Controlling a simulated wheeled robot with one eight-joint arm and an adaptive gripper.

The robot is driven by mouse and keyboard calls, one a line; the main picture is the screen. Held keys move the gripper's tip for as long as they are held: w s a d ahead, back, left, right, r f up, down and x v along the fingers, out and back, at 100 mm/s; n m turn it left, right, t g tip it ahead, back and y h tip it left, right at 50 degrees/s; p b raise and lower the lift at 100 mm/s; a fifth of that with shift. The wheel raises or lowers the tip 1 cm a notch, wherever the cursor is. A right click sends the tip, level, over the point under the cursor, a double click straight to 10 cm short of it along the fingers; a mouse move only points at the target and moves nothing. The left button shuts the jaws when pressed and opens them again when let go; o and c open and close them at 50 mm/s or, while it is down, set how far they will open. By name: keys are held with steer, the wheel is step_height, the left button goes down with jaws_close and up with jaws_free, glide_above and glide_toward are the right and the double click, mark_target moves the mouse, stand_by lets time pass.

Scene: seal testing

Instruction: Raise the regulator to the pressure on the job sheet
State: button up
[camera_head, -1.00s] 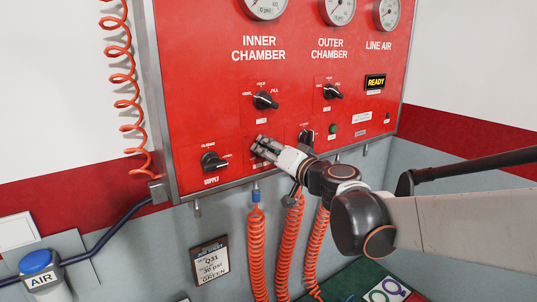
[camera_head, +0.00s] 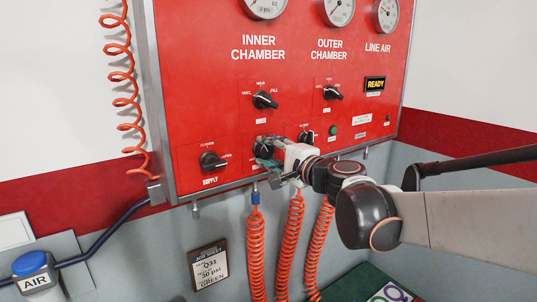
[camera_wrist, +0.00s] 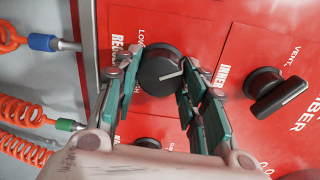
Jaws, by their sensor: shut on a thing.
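The regulator knob (camera_wrist: 160,70) is round and black with a pale pointer line, on the red panel beside partly hidden "REG" and "LOW" lettering. My gripper (camera_wrist: 158,82) has one green-padded finger on each side of the knob and is shut on it. In the head view the knob (camera_head: 265,148) shows just above my gripper (camera_head: 270,157). The job sheet (camera_head: 209,265) is a framed card below the panel. It reads "Q31", a psi figure that looks like 30 or 50, and "GREEN". The line air gauge (camera_head: 386,14) is cut off at the top; its reading is too small to tell.
The supply knob (camera_head: 211,161) is left of my gripper, the inner chamber knob (camera_head: 265,100) above it, and another black knob (camera_head: 306,138) close to its right. Orange coiled hoses (camera_head: 257,250) hang below. The display (camera_head: 376,84) says "READY".

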steer(key=m+b, duration=0.1)
steer(key=m, duration=0.5)
steer(key=shift+f, duration=0.1)
steer(key=shift+m, duration=0.3)
stand_by(0.4)
steer(key=o, duration=1.1)
steer(key=shift+c, duration=0.2)
steer(key=shift+s+d, duration=0.1)
steer(key=v, duration=1.1)
steer(key=shift+s+d, duration=0.25)
steer(key=shift+d, duration=0.05)
